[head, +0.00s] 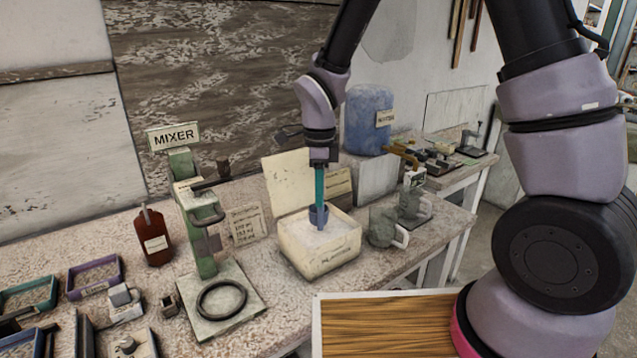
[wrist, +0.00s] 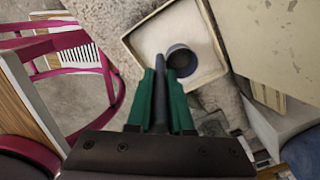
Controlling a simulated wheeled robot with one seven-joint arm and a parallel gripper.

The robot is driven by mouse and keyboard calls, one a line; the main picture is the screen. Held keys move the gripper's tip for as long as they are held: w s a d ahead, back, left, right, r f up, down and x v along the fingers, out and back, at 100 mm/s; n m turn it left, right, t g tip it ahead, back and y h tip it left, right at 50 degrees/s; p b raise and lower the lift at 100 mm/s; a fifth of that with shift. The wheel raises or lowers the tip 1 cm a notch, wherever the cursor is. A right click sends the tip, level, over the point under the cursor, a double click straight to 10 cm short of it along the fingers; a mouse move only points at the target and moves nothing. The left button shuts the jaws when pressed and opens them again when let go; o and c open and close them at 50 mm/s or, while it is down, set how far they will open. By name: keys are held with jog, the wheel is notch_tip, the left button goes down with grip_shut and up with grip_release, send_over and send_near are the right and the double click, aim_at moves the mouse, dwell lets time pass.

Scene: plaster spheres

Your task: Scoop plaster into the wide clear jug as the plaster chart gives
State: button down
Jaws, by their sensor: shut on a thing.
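My gripper (head: 319,190), with teal fingers, points straight down and is shut on the handle of a blue-grey scoop (head: 318,215). The scoop's cup is inside the plaster bin (head: 322,262), at or just above the white plaster; I cannot tell if they touch. In the wrist view, the scoop's round cup (wrist: 181,60) shows beyond my gripper (wrist: 162,90), over the bin (wrist: 140,40). Two jugs with handles stand right of the bin: a nearer one (head: 382,228) and a farther one (head: 412,207). A card with writing (head: 245,225) stands behind the bin's left.
A green mixer stand (head: 203,240) with a black ring on its base stands left of the bin. A red-brown bottle (head: 153,240) and coloured trays (head: 93,277) are farther left. A blue drum (head: 368,122) stands behind. Upright boards (head: 292,180) stand close behind my gripper.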

aim_at(319, 229)
jog(key=shift+f, duration=3.75)
notch_tip(319, 229, up, 10)
jog(key=shift+w+d, duration=0.1)
